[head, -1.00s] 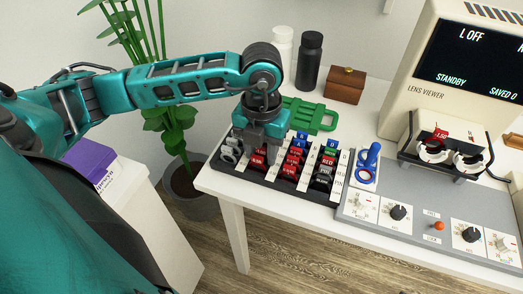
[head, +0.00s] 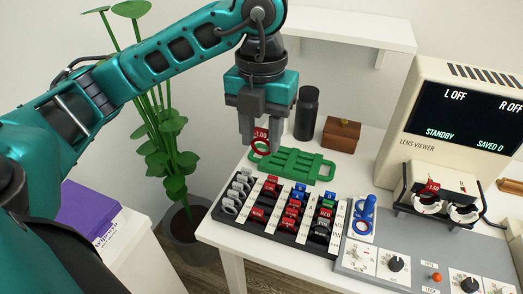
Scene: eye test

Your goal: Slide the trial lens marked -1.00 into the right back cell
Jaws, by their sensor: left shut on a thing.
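My left gripper (head: 263,128) is shut on a red-rimmed trial lens (head: 261,146), held upright in the air in front of the green tray; its tab label is small and looks like 1.00, its sign unclear. The lens viewer (head: 450,110) stands at the right, its screen reading L OFF, R OFF, STANDBY, SAVED 0. On its front bracket are two white round lens holders. The left holder (head: 428,204) has a red-tabbed lens in it; the right holder (head: 464,214) shows no coloured tab. Front and back cells cannot be told apart. My right gripper is out of view.
A black lens rack (head: 262,232) holds rows of white, red, blue, green and black lenses. A green tray (head: 300,165), a dark bottle (head: 307,114) and a wooden box (head: 341,136) stand behind it.

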